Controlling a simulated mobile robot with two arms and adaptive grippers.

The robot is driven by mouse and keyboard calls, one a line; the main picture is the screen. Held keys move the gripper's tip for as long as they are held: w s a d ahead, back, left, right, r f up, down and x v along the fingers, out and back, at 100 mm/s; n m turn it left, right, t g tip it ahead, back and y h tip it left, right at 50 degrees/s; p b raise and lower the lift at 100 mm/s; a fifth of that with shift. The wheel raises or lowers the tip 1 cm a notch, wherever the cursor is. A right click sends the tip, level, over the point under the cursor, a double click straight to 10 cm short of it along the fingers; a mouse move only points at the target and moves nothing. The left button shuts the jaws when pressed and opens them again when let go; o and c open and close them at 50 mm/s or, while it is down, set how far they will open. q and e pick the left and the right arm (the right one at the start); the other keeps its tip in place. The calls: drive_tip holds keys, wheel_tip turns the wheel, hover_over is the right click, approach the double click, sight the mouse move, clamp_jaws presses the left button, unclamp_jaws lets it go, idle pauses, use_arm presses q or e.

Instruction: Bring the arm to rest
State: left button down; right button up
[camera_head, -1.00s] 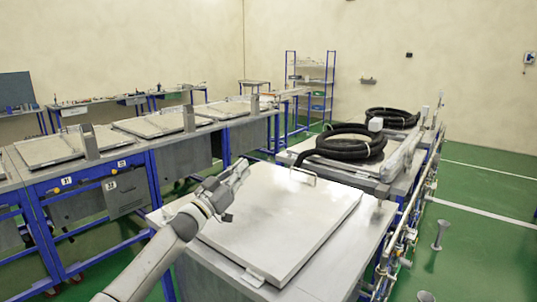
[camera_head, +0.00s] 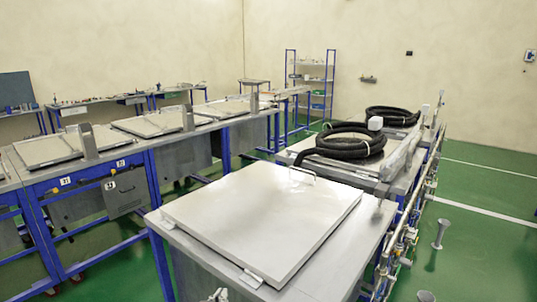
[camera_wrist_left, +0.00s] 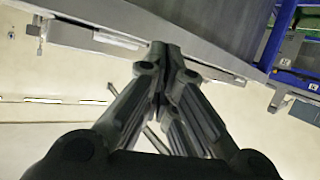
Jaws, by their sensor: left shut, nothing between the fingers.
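My left gripper (camera_wrist_left: 164,52) is shut and empty in the left wrist view, its fingertips together. In the head view only a small tip of the gripper (camera_head: 220,295) shows at the bottom edge; the rest of the arm is out of frame. The nearest station has a closed, flat pale lid (camera_head: 265,220) with a metal handle (camera_head: 302,174) at its far edge. The gripper is at the near side of this station, apart from the lid. My right gripper is in neither view.
Black coiled hoses (camera_head: 345,143) lie on the stations behind. A row of blue-framed benches (camera_head: 100,172) with pale lids runs along the left. Pipes and valves (camera_head: 405,240) line the right side of the near station.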

use_arm(q)
drive_tip(key=s+a+f+g+y, duration=0.1)
drive_tip(key=s+a+f+g, duration=0.2)
drive_tip(key=s, duration=0.9)
drive_tip(key=s+a+f+m+g, duration=0.1)
drive_tip(key=s+a+f+g, duration=0.2)
drive_tip(key=s, duration=0.9)
drive_tip(key=s+a+f+g+y, duration=0.15)
drive_tip(key=s+g, duration=0.25)
drive_tip(key=s, duration=0.7)
wheel_tip(320, 180, down, 31)
drive_tip(key=s+g+b, duration=0.1)
drive_tip(key=s+b, duration=0.2)
drive_tip(key=b, duration=0.1)
drive_tip(key=s+a+f+b, duration=0.1)
drive_tip(key=s+a+f, duration=0.1)
drive_tip(key=s+f, duration=0.6)
drive_tip(key=s+a+f+g+b, duration=0.1)
drive_tip(key=s+f, duration=0.6)
drive_tip(key=f, duration=0.3)
drive_tip(key=shift+s+a+m+g, duration=0.3)
drive_tip(key=shift+s+a+m, duration=0.05)
drive_tip(key=shift+s+m, duration=0.05)
drive_tip(key=shift+f, duration=0.1)
